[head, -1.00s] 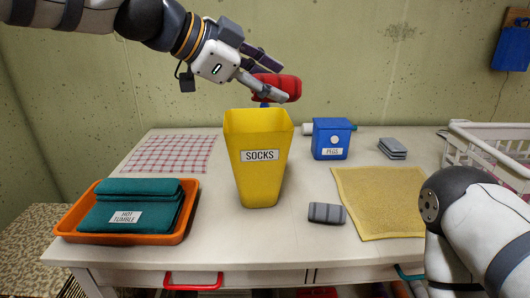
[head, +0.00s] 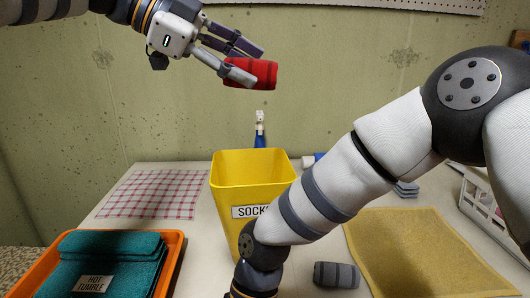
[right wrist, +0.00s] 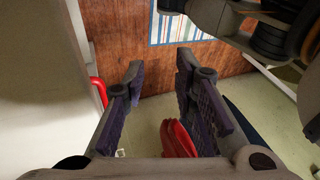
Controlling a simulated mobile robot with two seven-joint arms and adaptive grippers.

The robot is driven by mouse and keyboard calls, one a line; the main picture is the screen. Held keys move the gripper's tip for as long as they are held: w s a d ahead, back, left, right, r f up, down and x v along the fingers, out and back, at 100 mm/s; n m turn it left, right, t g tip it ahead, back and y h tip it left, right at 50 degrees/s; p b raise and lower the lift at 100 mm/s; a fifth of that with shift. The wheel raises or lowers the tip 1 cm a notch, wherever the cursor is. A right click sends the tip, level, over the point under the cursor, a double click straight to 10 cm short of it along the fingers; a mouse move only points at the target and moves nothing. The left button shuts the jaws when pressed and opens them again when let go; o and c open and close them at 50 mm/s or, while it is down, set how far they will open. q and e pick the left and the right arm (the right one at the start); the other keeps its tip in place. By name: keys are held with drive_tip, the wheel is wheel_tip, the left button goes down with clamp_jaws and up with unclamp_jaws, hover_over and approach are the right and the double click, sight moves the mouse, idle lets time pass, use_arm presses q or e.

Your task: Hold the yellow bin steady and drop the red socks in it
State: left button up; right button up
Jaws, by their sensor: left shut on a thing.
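The red socks (head: 262,74) are a rolled bundle in the fingers of my left gripper (head: 252,64), in the head view. The gripper is shut on them and holds them in the air above and behind the yellow bin's rim. The yellow bin (head: 228,185) stands upright on the table with a partly covered SOCKS label. My right arm crosses in front of its lower right side. My right gripper is below the head view's frame. In the right wrist view my right gripper (right wrist: 158,72) is open, with nothing between its fingertips.
An orange tray (head: 172,262) with teal cloths (head: 110,246) is at the front left. A checked cloth (head: 150,195) lies behind it. A grey roll (head: 337,275) and a yellow mat (head: 425,250) lie right. A white basket (head: 475,205) stands at the right edge.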

drive_tip(key=w+a+r+n, duration=0.2)
drive_tip(key=r, duration=0.4)
drive_tip(key=w+a+r+n, duration=0.2)
drive_tip(key=w+r+n, duration=0.1)
drive_tip(key=r, duration=0.4)
use_arm(q)
drive_tip(key=shift+d, duration=0.1)
use_arm(e)
wheel_tip(320, 180, up, 14)
drive_tip(key=m+t+h, duration=0.3)
drive_tip(key=m+t, duration=0.2)
drive_tip(key=t, duration=0.1)
hover_over(265, 205)
drive_tip(key=s, duration=0.1)
drive_tip(key=f, duration=0.3)
drive_tip(key=w+f, duration=0.1)
drive_tip(key=f, duration=0.6)
drive_tip(key=shift+w+f, duration=0.1)
drive_tip(key=shift+w, duration=0.05)
drive_tip(key=shift+f, duration=0.5)
clamp_jaws()
drive_tip(key=shift+y, duration=0.3)
